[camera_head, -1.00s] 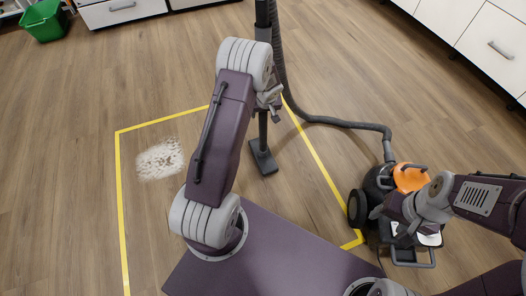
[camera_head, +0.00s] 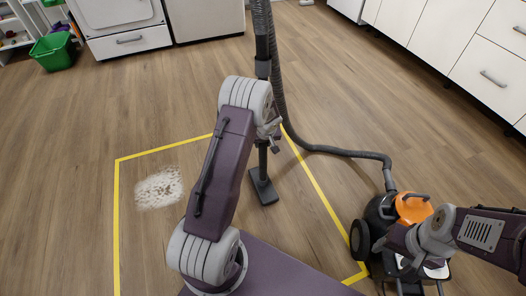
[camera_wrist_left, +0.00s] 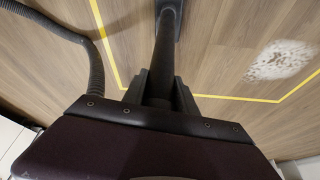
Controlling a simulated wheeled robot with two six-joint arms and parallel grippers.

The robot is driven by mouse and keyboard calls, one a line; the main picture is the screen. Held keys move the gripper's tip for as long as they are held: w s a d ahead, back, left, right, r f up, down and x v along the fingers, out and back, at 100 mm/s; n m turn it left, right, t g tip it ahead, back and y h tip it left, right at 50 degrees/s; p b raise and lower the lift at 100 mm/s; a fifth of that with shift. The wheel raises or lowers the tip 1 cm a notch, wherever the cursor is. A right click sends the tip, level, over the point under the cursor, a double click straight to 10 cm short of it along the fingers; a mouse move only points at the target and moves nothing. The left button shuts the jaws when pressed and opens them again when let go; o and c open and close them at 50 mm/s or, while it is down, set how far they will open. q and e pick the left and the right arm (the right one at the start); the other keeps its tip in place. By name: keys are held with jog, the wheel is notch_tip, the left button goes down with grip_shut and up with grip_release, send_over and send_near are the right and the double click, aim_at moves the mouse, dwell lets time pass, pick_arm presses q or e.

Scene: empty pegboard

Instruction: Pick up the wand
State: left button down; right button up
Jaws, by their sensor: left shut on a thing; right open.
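The wand (camera_head: 263,157) is a dark upright tube with a flat floor head (camera_head: 263,190) at its bottom and a ribbed hose at its top. My left gripper (camera_head: 270,132) is shut on the wand, partly hidden behind my left arm. In the left wrist view the wand (camera_wrist_left: 165,45) runs up from between the fingers of my left gripper (camera_wrist_left: 160,88). I cannot tell whether the floor head touches the floor. My right gripper (camera_head: 388,243) is open at the vacuum body, at the lower right.
The black and orange vacuum body (camera_head: 410,207) stands at the lower right, joined to the wand by a looping hose (camera_head: 330,150). Yellow tape (camera_head: 117,220) marks a floor area with a white spill (camera_head: 160,187). A green bin (camera_head: 54,51) and white cabinets line the back.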

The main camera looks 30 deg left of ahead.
pick_arm(q)
jog(key=w+d+r+p, duration=0.3)
jog(key=d+r+p, duration=0.3)
jog(key=d+r, duration=0.4)
jog(key=shift+d+r, duration=0.25)
jog(key=shift+d, duration=0.45)
jog(key=shift+m, duration=0.4)
